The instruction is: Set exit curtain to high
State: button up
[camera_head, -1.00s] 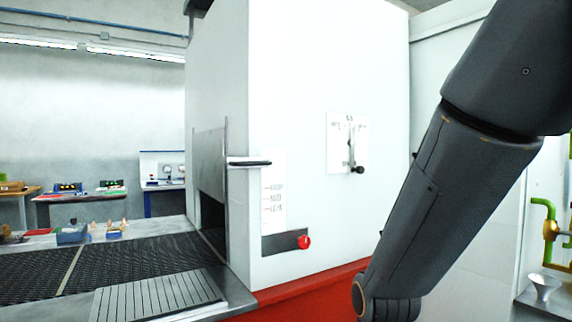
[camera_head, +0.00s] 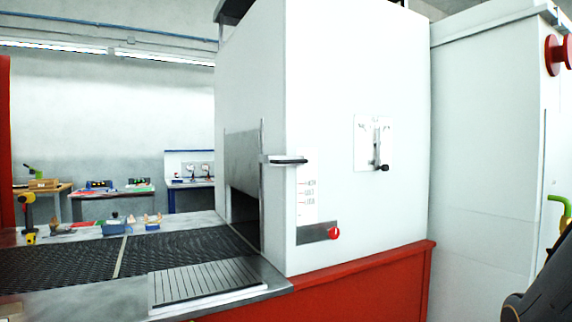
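The exit curtain (camera_head: 242,160) is a grey metal plate in the opening of the white furnace housing, above the mesh belt. Its lower edge hangs partway, with a dark gap below it. A dark-tipped handle (camera_head: 287,161) sticks out beside a white scale plate (camera_head: 308,190) with three marks. The handle stands above the top mark; the lettering is too small to read surely. A red knob (camera_head: 333,233) sits on a dark plate below the scale. My gripper is not in view; only part of my dark arm shows at the bottom right.
A lever with a black knob (camera_head: 381,167) is on a white plate further right. The mesh belt (camera_head: 180,247) runs into the opening, with a slatted metal plate (camera_head: 205,281) in front. A red base ledge (camera_head: 365,275) juts out below the housing. Small objects stand beyond the belt.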

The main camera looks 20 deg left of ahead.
aim_at(242, 157)
jog(key=k, duration=0.25)
jog(key=u, duration=0.8)
